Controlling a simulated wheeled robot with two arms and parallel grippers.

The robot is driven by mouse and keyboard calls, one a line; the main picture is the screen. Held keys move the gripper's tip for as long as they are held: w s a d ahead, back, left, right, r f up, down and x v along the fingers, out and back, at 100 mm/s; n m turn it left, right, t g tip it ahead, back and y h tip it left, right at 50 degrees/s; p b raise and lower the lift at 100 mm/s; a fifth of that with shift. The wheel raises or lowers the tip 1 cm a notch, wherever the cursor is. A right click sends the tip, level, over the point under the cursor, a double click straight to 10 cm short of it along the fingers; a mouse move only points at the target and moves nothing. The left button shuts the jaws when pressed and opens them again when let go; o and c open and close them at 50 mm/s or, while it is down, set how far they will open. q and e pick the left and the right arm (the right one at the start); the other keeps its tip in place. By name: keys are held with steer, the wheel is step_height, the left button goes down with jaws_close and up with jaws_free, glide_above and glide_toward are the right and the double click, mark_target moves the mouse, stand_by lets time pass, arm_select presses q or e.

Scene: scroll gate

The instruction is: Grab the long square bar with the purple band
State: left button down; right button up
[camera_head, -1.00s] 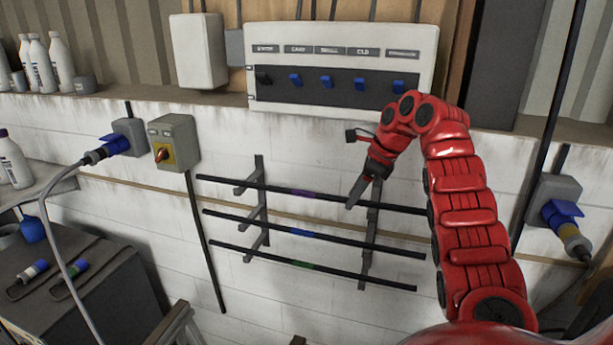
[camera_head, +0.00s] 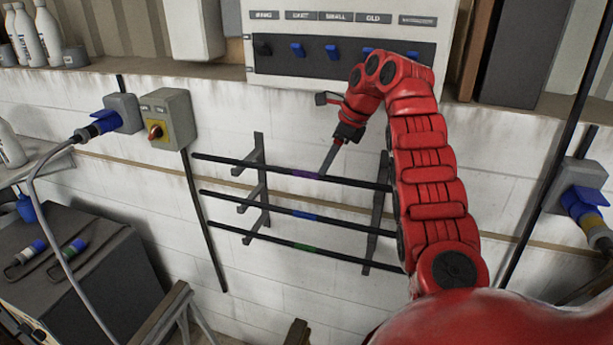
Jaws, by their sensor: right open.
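The long dark bar with the purple band (camera_head: 307,174) lies level on the top arms of a wall rack, above two similar bars. One has a blue band (camera_head: 304,215), the lowest a green band (camera_head: 303,246). My right gripper (camera_head: 327,168) comes from the right and points down at the purple band, its tip just right of the band's middle. It is open, with nothing seen between its fingers. Whether it touches the bar I cannot tell. The right end of the bar is hidden behind my red right arm. My left gripper is not in view.
The rack brackets (camera_head: 262,185) hold the bars off the white block wall. A switch panel (camera_head: 345,50) is above. A grey switch box (camera_head: 168,119) and a cabled plug (camera_head: 104,122) are at left. A dark box (camera_head: 75,265) stands lower left.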

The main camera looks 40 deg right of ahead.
mark_target(307, 172)
steer(key=shift+w+a, duration=0.15)
steer(key=shift+a, duration=0.05)
steer(key=shift+w+a+r+p, duration=0.25)
steer(key=shift+w+a+p, duration=0.15)
steer(key=shift+w, duration=0.1)
steer(key=shift+w+a+r+p, duration=0.2)
steer(key=shift+w+a+p, duration=0.2)
steer(key=shift+w, duration=0.05)
steer(key=p+x, duration=0.2)
steer(key=x, duration=0.1)
steer(key=shift+w+f, duration=0.1)
steer(key=shift+w, duration=0.35)
steer(key=shift+d+f, duration=0.1)
steer(key=shift+f, duration=0.1)
steer(key=shift+s, duration=0.1)
steer(key=c, duration=0.4)
jaws_close()
